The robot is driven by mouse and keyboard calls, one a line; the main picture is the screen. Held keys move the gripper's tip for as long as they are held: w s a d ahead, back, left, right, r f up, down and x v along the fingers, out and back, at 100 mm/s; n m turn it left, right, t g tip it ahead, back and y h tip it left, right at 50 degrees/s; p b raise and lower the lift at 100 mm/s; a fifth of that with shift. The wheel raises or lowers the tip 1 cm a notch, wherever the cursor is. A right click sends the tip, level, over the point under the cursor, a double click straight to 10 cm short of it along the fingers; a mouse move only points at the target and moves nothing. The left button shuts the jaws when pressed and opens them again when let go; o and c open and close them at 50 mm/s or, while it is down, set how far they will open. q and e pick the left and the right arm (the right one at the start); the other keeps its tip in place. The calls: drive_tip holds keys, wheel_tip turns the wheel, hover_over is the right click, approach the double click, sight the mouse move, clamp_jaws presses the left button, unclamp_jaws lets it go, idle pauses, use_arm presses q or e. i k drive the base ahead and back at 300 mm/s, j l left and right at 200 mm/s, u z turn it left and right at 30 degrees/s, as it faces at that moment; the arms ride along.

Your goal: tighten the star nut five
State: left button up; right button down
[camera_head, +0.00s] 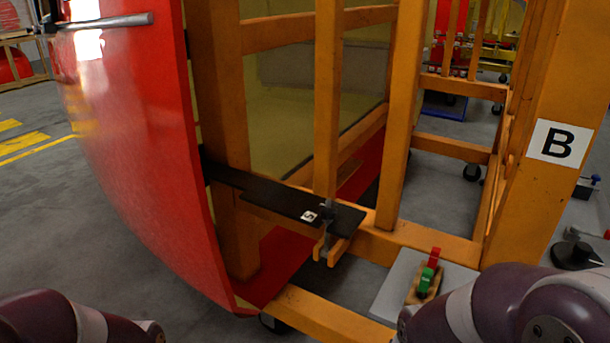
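A black bar (262,196) reaches from the red nosecone panel (130,150) to the orange wooden frame (323,100). A small white label (309,216) on the bar seems to read 5, turned sideways. Beside the label, a small dark knob-like part (327,213) sits where the bar meets an upright; it may be the star nut, but it is too small to tell its shape or how tight it is. Parts of both my arms show at the bottom left and bottom right. Neither gripper is in view.
A thick orange post with a white B sign (558,143) stands at the right. A grey plate (393,284) carries a clamp-like part with green and red pieces (427,275). A black round-based item (575,255) lies further right. Open grey floor (60,220) is at the left.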

sight(327, 215)
drive_tip(key=i+j, duration=0.1)
drive_tip(key=i, duration=0.9)
drive_tip(key=l+z, duration=0.05)
